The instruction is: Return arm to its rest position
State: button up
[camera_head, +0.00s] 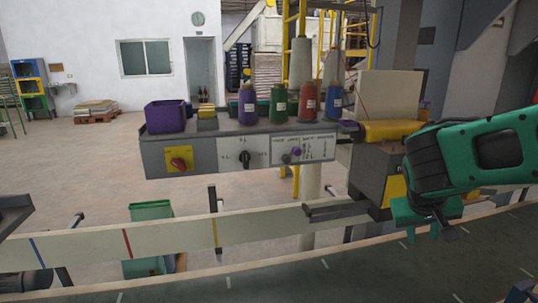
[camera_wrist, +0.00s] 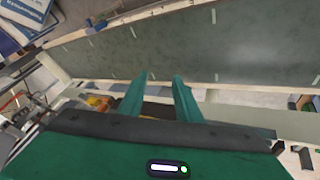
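My green arm reaches in from the right in the head view, and my gripper (camera_head: 424,232) points down over the conveyor side at the right. In the wrist view my gripper (camera_wrist: 160,78) shows two green fingers standing apart, with nothing between the tips. Past the fingers lies the grey-green conveyor belt (camera_wrist: 190,50). In the head view the belt (camera_head: 320,268) runs along the bottom, and the gripper hangs in front of the yellow and grey machine part (camera_head: 370,185).
A control panel (camera_head: 250,153) with knobs stands beyond the belt. Its top shelf carries a purple bin (camera_head: 165,117) and several thread cones, including a green one (camera_head: 278,105). A pale rail (camera_head: 170,235) edges the belt. A green crate (camera_head: 150,210) stands behind it. Open floor lies at left.

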jog(key=s+d+f+m+g+y, duration=0.1)
jog(key=s+d+m+g+y, duration=0.1)
jog(key=s, duration=1)
jog(key=s+d+f+m+g+y, duration=0.2)
jog(key=s, duration=0.9)
jog(key=shift+s+f+y, duration=0.2)
jog(key=shift+s+y, duration=0.15)
jog(key=shift+y, duration=0.05)
jog(key=shift+w+f+g, duration=0.25)
jog(key=shift+w+g, duration=0.05)
jog(key=shift+w, duration=0.35)
jog(key=shift+c, duration=0.3)
